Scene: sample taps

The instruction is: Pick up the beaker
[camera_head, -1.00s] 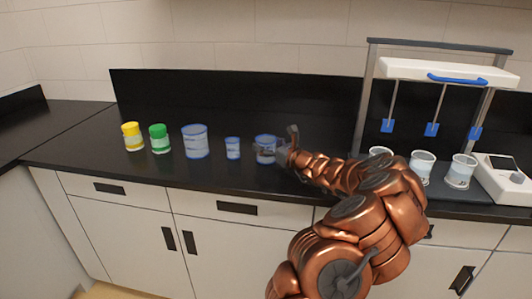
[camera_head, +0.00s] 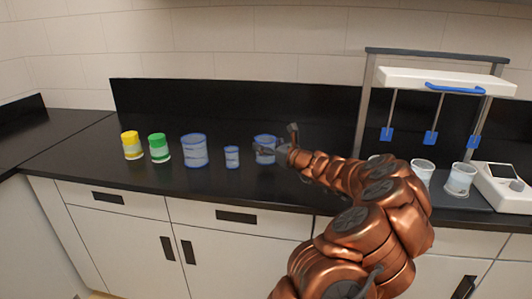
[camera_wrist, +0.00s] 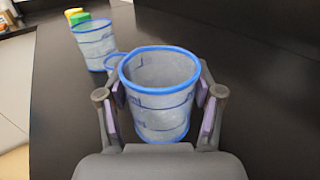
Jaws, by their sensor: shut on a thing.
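A clear beaker with a blue rim (camera_head: 264,144) stands upright on the black counter, and it fills the middle of the wrist view (camera_wrist: 160,95). My gripper (camera_head: 268,149) reaches it from the right. In the wrist view my gripper's fingers (camera_wrist: 160,108) press on the beaker's left and right sides, shut on it. Its base is partly hidden by my gripper, so I cannot tell whether it touches the counter. A large beaker (camera_head: 194,150) and a small beaker (camera_head: 232,157) stand to its left.
A green-capped jar (camera_head: 159,148) and a yellow-capped jar (camera_head: 132,145) stand at the far left. At the right, a stirrer stand (camera_head: 445,80) hangs blue paddles over white-tinted beakers (camera_head: 460,180), beside a white scale-like device (camera_head: 503,187). The counter front is clear.

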